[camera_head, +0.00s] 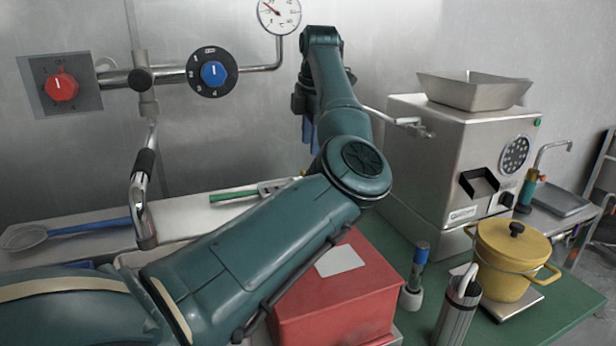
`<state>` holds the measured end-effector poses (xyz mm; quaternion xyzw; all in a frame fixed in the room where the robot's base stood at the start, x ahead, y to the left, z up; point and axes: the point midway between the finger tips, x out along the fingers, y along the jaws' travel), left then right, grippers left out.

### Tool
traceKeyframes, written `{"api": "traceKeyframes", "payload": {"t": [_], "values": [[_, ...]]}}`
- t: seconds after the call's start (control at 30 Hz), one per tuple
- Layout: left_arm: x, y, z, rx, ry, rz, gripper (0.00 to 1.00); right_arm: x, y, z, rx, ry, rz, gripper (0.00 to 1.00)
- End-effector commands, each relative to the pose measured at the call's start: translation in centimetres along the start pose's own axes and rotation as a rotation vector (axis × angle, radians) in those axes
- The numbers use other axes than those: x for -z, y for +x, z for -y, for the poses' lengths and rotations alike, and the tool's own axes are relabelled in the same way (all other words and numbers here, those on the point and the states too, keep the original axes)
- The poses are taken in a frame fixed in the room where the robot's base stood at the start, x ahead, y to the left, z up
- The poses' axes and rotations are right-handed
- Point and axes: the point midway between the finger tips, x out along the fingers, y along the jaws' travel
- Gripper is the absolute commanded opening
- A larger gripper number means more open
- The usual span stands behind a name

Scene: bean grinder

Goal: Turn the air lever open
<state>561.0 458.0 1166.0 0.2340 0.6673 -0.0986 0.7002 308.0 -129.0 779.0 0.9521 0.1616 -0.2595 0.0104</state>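No part is clearly marked as the air lever. A metal rod handle (408,122) sticks out from the left side of the steel grinder (440,150), and its left end passes behind my arm. My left arm reaches across the middle of the view toward the back wall. My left gripper (309,133) hangs at the arm's far end, left of the grinder. It is mostly hidden behind the forearm; only some blue shows, and I cannot tell whether it holds anything. My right gripper is out of view.
The wall holds a red knob (61,87), a blue knob (213,73), a gauge (279,13) and pipes with a black-gripped handle (146,165). A red box (345,295), a yellow pot (509,260) and a steel cup (458,310) stand in front of the grinder.

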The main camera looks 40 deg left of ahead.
Motion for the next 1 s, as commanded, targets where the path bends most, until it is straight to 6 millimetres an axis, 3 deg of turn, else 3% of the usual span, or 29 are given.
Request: {"api": "traceKeyframes", "payload": {"t": [0.3, 0.5, 0.7, 1.0], "values": [[0.1, 6.8, 0.1, 0.003, 0.001, -0.003, 0.34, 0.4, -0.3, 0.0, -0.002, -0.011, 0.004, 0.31], [0.1, 9.7, 0.0, 0.001, 0.000, -0.002, 0.34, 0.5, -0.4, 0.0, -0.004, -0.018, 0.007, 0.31], [0.0, 11.0, 0.0, 0.000, 0.000, 0.000, 0.34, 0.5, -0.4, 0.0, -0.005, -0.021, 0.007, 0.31], [0.0, 11.0, 0.0, 0.001, 0.001, 0.000, 0.31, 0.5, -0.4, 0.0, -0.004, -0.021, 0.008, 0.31]]}}
